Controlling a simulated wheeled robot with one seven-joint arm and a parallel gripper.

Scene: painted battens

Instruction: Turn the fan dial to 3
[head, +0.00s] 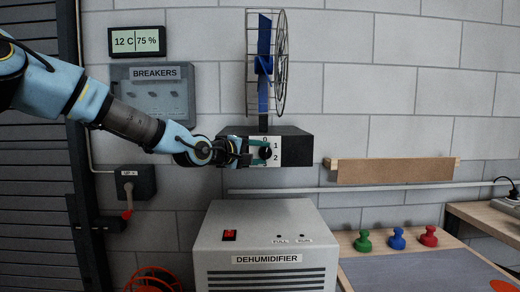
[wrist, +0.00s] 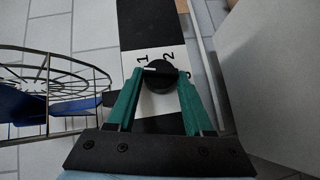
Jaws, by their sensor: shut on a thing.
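The fan dial (head: 266,153) is a round black knob on a white plate (head: 277,146) on the front of the black fan box (head: 297,148). In the head view 0, 1 and 2 show around it. In the wrist view the dial (wrist: 158,78) has a light mark on its left side, near the 1; the exact setting is hard to read. My gripper (head: 260,152) reaches in from the left, its two green fingers shut on the dial from either side. In the wrist view my gripper (wrist: 160,74) partly covers the plate and a number on the right.
The caged blue fan (head: 265,65) stands on the box. A grey dehumidifier (head: 265,220) stands below. A breaker panel (head: 153,95) is at left behind my arm. A wooden batten (head: 392,171) and a bench with green, blue and red knobs (head: 397,239) are at right.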

